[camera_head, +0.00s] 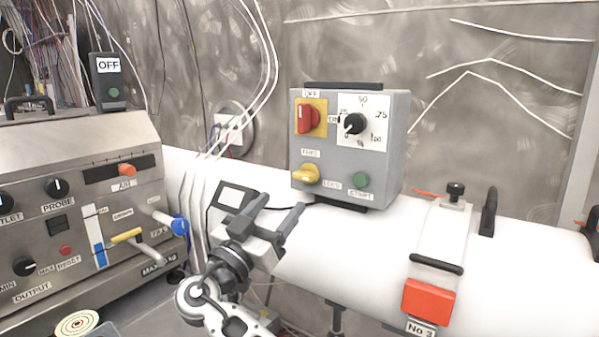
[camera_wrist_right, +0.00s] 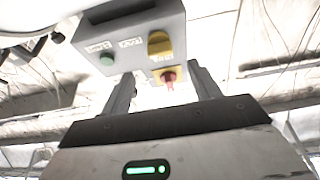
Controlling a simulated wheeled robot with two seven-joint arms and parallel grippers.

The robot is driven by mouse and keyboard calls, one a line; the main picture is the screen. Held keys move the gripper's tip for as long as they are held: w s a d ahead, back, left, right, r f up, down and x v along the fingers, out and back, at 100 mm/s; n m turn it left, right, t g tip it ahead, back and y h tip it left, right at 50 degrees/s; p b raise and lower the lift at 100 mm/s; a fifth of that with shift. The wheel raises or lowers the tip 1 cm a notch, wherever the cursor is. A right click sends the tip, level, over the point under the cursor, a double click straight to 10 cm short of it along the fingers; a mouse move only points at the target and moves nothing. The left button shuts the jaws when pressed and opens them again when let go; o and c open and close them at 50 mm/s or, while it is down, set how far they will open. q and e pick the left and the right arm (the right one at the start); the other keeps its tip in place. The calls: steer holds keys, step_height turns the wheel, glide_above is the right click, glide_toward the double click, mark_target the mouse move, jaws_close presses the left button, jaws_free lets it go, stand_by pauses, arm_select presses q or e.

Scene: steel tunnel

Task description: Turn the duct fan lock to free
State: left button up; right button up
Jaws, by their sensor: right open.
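A grey control box (camera_head: 395,150) stands on the white duct. Its yellow lock knob (camera_head: 306,174) sits at the lower left of the face, with a FREE label above and a LOCK label to its lower right. I cannot tell clearly which label the knob points to. My right gripper (camera_head: 283,204) is open and empty, below and to the left of the knob, apart from it. In the right wrist view, the yellow knob (camera_wrist_right: 159,43) shows beyond and between the open fingers (camera_wrist_right: 160,75). My left gripper is not in view.
The box also has a red switch (camera_head: 307,118), a black dial (camera_head: 355,123) and a green START button (camera_head: 361,180). A steel console (camera_head: 90,180) stands at left. A red-ended clamp (camera_head: 428,297) and a black handle (camera_head: 488,212) are on the duct at right. White cables hang at upper left.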

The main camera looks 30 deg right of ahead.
mark_target(301, 180)
steer(key=p+x, duration=0.2)
steer(key=x, duration=0.4)
steer(key=shift+w+d+r, duration=0.15)
steer(key=shift+d+r, duration=0.05)
steer(key=shift+d, duration=0.05)
steer(key=shift+p+x, duration=0.35)
steer(key=shift+x, duration=0.45)
steer(key=shift+f, duration=0.15)
steer(key=c, duration=1)
